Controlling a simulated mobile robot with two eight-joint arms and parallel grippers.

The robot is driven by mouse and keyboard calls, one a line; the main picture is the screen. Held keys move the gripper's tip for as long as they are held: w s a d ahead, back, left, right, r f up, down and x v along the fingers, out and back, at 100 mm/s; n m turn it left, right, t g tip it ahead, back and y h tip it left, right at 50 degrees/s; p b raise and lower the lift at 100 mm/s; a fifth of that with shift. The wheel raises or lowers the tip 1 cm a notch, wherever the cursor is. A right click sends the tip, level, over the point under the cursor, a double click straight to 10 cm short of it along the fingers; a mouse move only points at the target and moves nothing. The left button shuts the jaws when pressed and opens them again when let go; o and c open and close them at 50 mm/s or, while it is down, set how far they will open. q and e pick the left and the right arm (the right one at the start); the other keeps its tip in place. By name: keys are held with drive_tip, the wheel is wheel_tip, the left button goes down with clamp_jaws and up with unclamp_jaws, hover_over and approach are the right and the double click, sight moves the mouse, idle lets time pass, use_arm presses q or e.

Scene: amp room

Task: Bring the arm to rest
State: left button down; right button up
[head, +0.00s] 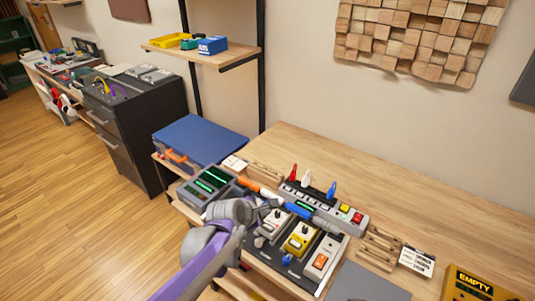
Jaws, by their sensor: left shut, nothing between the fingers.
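My left arm comes in from the bottom left, with a purple and grey forearm. My left gripper (278,204) is shut and empty. In the picture it lies over the back left part of a dark pedalboard (262,253) on the wooden bench and hides some of it. I cannot tell whether it touches anything there. The board carries a white pedal (271,224), a yellow pedal (300,238) and a white pedal with an orange switch (321,260). My right gripper is not in view.
Behind the board stands a grey power strip (345,211) with red, white and blue plugs. A grey device with green displays (207,186) stands to the left. A yellow "EMPTY" box (473,285) is at the bottom right. The bench's back right (430,215) is clear.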

use_arm(q)
drive_tip(key=s+a+f+m+g+y, duration=0.1)
drive_tip(key=s+a+m, duration=0.4)
drive_tip(key=s+m, duration=0.2)
drive_tip(key=s+a+f+m+y, duration=0.1)
drive_tip(key=s+a+m+y, duration=0.1)
drive_tip(key=s+a+m, duration=0.4)
drive_tip(key=s+a+m+g+y, duration=0.1)
drive_tip(key=s+a+m, duration=0.4)
drive_tip(key=s, duration=1)
drive_tip(key=m, duration=0.3)
drive_tip(key=shift+a+f+g+y, duration=0.3)
drive_tip(key=shift+a+f, duration=0.1)
